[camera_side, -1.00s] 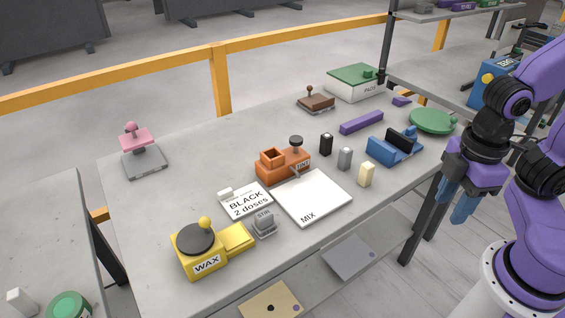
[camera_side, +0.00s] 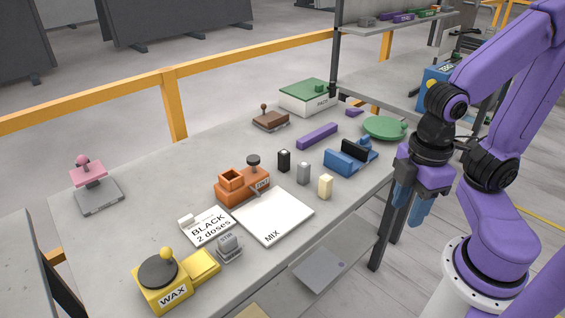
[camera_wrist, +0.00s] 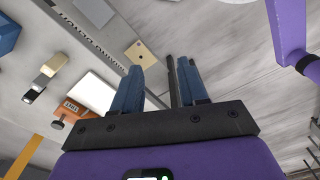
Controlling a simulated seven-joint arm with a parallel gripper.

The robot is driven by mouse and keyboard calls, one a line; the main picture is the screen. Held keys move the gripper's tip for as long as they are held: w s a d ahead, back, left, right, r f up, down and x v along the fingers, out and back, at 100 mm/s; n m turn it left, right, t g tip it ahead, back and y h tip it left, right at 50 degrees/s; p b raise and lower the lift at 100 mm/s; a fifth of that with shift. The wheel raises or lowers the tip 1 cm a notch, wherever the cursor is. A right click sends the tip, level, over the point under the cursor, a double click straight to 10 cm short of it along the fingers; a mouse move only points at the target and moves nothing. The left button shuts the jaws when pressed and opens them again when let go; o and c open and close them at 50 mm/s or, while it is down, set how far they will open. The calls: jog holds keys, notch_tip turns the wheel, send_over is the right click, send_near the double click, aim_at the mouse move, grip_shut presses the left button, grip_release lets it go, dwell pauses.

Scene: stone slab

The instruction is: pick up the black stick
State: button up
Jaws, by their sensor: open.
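The black stick (camera_side: 284,160) is a short black block standing upright on the stone slab (camera_side: 133,230). It is left of a similar grey stick (camera_side: 303,173) and a cream stick (camera_side: 325,186). My gripper (camera_side: 411,205) is open and empty, with blue fingers pointing down, beyond the slab's right edge and well apart from the black stick. In the wrist view my gripper (camera_wrist: 158,88) shows both fingers apart with nothing between them.
A blue holder (camera_side: 345,162) with a black slab in it stands between the sticks and my gripper. An orange ink station (camera_side: 240,190) and white MIX plate (camera_side: 272,217) lie left of the sticks. A purple bar (camera_side: 317,136) lies behind them. A green round dish (camera_side: 383,128) is near the right edge.

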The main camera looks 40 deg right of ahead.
jog(key=shift+o, duration=0.3)
jog(key=o, duration=0.3)
jog(key=w+a+r+n, duration=0.1)
jog(key=w+a, duration=0.1)
jog(key=w, duration=0.3)
jog(key=w+a+r, duration=0.2)
jog(key=w+a, duration=0.1)
jog(key=w, duration=0.3)
jog(key=n, duration=0.4)
send_over(284, 152)
notch_tip(284, 152, down, 3)
notch_tip(284, 152, down, 17)
